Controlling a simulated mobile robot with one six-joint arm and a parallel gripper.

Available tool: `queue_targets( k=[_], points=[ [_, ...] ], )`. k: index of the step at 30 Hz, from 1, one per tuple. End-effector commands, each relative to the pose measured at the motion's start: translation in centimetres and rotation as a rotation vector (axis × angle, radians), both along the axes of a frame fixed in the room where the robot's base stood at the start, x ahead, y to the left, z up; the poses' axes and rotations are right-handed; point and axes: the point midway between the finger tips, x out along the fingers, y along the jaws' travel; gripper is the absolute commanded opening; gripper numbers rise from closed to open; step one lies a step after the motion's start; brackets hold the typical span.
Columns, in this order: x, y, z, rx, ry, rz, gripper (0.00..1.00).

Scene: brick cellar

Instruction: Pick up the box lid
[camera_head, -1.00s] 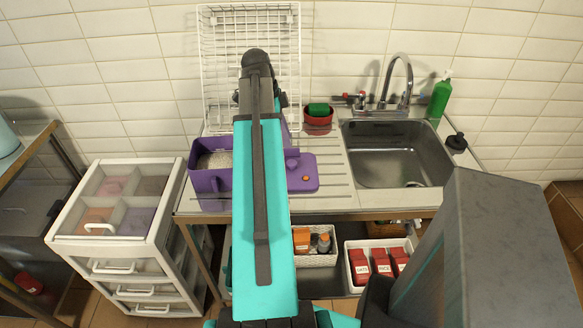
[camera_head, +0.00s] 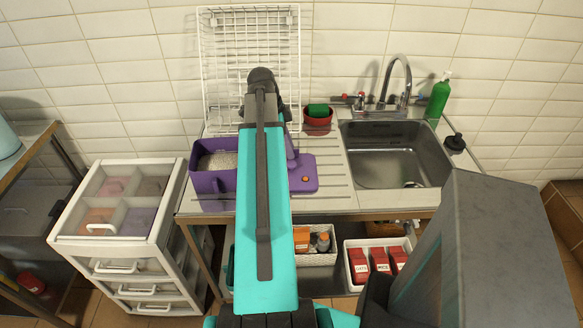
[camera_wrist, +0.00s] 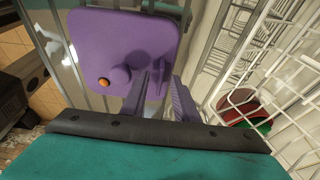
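The purple box lid (camera_head: 304,174) lies flat on the ribbed drainboard, just right of the open purple box (camera_head: 210,181). An orange button sits on the lid, and a raised round knob shows beside it in the wrist view. The lid (camera_wrist: 118,32) fills the upper middle of that view. In the head view my arm hides the gripper and the lid's left part.
The purple box holds pale grains. A white wire rack (camera_head: 250,60) stands behind, close to my gripper in the wrist view. A red pot (camera_head: 318,122) with a green sponge and the sink (camera_head: 395,158) are to the right. A white drawer unit (camera_head: 120,230) stands left.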

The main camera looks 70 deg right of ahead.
Motion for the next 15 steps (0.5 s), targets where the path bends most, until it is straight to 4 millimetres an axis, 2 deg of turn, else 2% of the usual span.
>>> queue_targets(
  k=[5, 15],
  points=[
    [-0.17, -0.05, -0.64, -0.001, 0.000, 0.000, 0.27],
    [-0.16, -0.06, -0.64, -0.001, 0.000, 0.000, 0.27]
  ],
)
